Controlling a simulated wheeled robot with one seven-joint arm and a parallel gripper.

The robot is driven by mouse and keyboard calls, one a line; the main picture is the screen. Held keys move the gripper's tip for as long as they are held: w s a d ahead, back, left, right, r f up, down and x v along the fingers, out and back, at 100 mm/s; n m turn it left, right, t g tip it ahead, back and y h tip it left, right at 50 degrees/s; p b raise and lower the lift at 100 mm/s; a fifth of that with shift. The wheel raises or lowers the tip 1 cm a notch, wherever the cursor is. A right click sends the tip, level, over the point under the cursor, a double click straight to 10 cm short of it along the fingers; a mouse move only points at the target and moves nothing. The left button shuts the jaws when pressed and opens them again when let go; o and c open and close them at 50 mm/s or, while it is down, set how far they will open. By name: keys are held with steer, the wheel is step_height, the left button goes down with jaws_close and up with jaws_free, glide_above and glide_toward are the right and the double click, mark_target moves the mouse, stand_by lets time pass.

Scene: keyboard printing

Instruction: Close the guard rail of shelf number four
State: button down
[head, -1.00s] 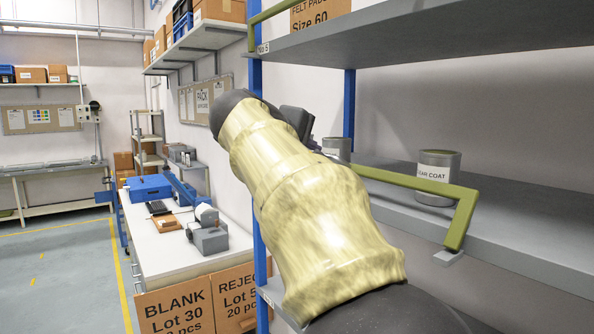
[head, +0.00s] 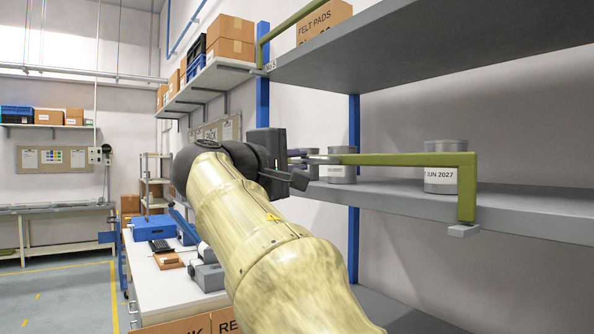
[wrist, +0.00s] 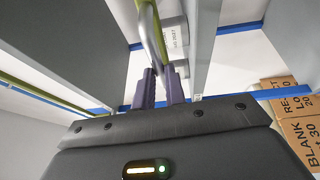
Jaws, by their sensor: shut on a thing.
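The olive-green guard rail (head: 415,159) runs along the front of the middle shelf (head: 400,200), which holds cans. Its right leg stands nearly upright on a small grey bracket at the shelf edge. My gripper (head: 303,158) is at the rail's left end, with purple fingers partly hidden by my wrist. In the wrist view my gripper (wrist: 162,85) is shut on the grey end section of the rail (wrist: 152,35). The rail's left mounting is hidden behind my arm. No number shows on this shelf.
Two grey cans, a right one (head: 446,168) and a left one (head: 338,167), stand behind the rail. The upper shelf (head: 430,45) has its own green rail (head: 292,20) and a small number label (head: 270,66).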

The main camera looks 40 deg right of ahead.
steer(key=shift+w+f, duration=0.1)
steer(key=shift+f, duration=0.45)
steer(key=c, duration=1.5)
jaws_free()
steer(key=shift+r, duration=0.1)
steer(key=shift+o, duration=0.2)
steer(key=shift+r, duration=0.1)
steer(key=r+b+v, duration=0.1)
steer(key=b+v, duration=0.1)
steer(key=v, duration=1.5)
steer(key=shift+a+f, duration=0.25)
steer(key=shift+f, duration=0.15)
steer(key=shift+f, duration=0.1)
